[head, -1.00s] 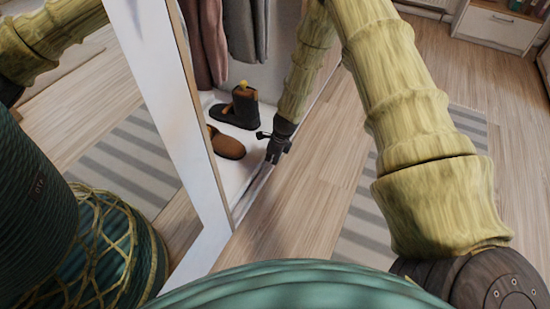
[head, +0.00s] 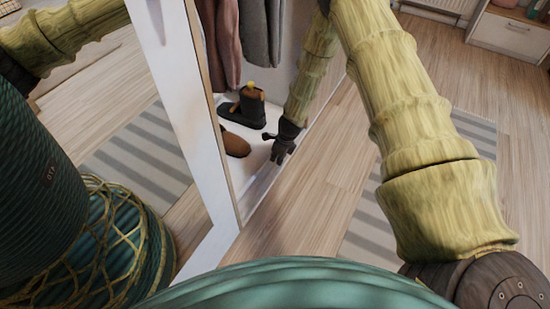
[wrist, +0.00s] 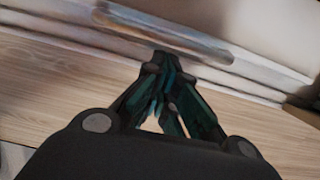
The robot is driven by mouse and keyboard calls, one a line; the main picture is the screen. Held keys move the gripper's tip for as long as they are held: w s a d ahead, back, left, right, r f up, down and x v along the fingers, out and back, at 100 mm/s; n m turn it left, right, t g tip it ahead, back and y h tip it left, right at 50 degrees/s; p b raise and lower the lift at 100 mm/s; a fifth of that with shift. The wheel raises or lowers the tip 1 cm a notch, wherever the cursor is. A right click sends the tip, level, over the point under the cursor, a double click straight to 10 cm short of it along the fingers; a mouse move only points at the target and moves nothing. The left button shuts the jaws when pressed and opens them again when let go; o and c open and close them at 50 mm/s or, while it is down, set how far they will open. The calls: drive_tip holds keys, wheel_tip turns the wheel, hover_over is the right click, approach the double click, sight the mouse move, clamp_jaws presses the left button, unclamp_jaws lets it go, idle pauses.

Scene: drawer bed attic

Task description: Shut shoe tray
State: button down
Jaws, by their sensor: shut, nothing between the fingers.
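The shoe tray (head: 257,187) is the white base low in the open wardrobe, holding a dark boot (head: 247,106) and a brown shoe (head: 235,143). In the wrist view, its likely white front (wrist: 95,45) runs across the top, with a long, shiny recessed grip (wrist: 170,32). My gripper (head: 282,155) is low at the tray's front edge. In the wrist view my gripper (wrist: 166,75) is shut and empty, its fingertips close to the white front. I cannot tell whether they touch it. How far the tray stands out is unclear.
A white upright panel (head: 190,120) stands left of the tray. Clothes (head: 262,35) hang above the shoes. Wood floor (head: 320,150) and a striped rug (head: 365,235) lie to the right. A white cabinet (head: 505,35) stands at the far right.

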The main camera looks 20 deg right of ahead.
drive_tip(key=s+d+r+p, duration=0.1)
drive_tip(key=s+r+p, duration=0.1)
drive_tip(key=r, duration=0.3)
drive_tip(key=s+d+r+p, duration=0.2)
drive_tip(key=r+p, duration=0.1)
drive_tip(key=r, duration=0.2)
drive_tip(key=shift+d+r, duration=0.15)
drive_tip(key=shift+d, duration=0.15)
drive_tip(key=s+a+f+n+g+h, duration=0.1)
drive_tip(key=s+f+n, duration=0.25)
drive_tip(key=s, duration=0.25)
drive_tip(key=s+a+f+n+h, duration=0.1)
drive_tip(key=s+f+n, duration=0.1)
drive_tip(key=s+n, duration=0.3)
drive_tip(key=s+a+r+n+g, duration=0.1)
drive_tip(key=s+a+n, duration=0.3)
drive_tip(key=s+n, duration=0.8)
drive_tip(key=s+a+r+n, duration=0.1)
drive_tip(key=s+a+n, duration=0.45)
drive_tip(key=s, duration=1.15)
wheel_tip(320, 180, up, 32)
drive_tip(key=d+n+p, duration=0.1)
drive_tip(key=p, duration=3.1)
drive_tip(key=shift+w+n, duration=0.15)
drive_tip(key=shift+n, duration=0.15)
drive_tip(key=shift+f, duration=0.1)
